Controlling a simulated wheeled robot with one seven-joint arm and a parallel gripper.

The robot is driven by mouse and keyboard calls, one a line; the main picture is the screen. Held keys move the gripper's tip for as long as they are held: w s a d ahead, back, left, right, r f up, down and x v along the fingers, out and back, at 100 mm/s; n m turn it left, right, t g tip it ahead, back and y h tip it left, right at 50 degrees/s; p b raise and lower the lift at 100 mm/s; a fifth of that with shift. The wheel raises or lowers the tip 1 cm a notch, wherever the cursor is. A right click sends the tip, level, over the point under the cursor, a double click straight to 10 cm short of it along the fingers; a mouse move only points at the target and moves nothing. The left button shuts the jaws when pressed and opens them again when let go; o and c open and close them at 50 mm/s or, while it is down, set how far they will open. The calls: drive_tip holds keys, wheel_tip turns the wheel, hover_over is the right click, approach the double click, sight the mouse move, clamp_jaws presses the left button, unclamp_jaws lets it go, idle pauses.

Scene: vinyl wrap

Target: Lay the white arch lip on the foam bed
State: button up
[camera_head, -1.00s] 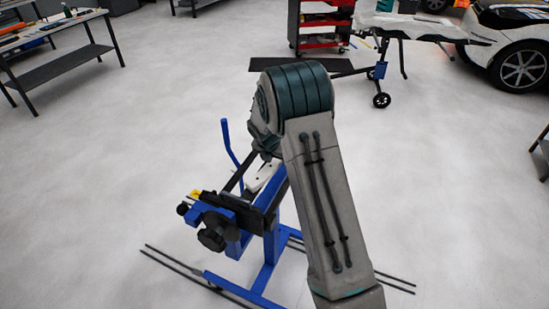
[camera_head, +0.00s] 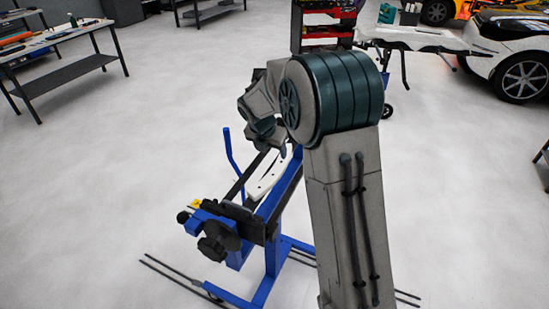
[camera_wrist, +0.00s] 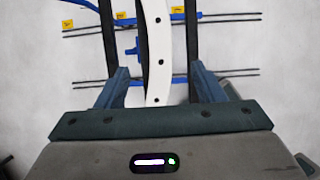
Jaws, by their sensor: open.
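The white arch lip (camera_head: 268,178) rests on the blue stand (camera_head: 285,193), partly hidden behind my arm in the head view. In the wrist view the arch lip (camera_wrist: 155,45) is a long white curved strip with dark holes. It runs from the top of the picture down to between the fingers. My gripper (camera_wrist: 160,80) is open, with one finger on each side of the strip and a gap to each. I cannot tell how high the gripper is above it. I cannot make out a foam bed for certain.
A red tool cart (camera_head: 325,20) and a white-covered stand (camera_head: 420,37) are at the back, with a white car (camera_head: 515,60) at right. The stand's thin feet (camera_head: 175,270) spread over the floor. The floor at left is clear.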

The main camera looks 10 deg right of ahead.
drive_tip(key=s+d+r+m+y, duration=0.1)
drive_tip(key=s+r+m, duration=0.4)
drive_tip(key=s+m, duration=0.25)
drive_tip(key=s+d+r+m, duration=0.2)
drive_tip(key=s+r+m, duration=0.3)
drive_tip(key=s+m, duration=0.3)
drive_tip(key=s+m+y, duration=0.1)
drive_tip(key=s+m, duration=1.2)
drive_tip(key=s, duration=0.5)
drive_tip(key=shift+a+f+y, duration=0.2)
drive_tip(key=shift+y, duration=0.2)
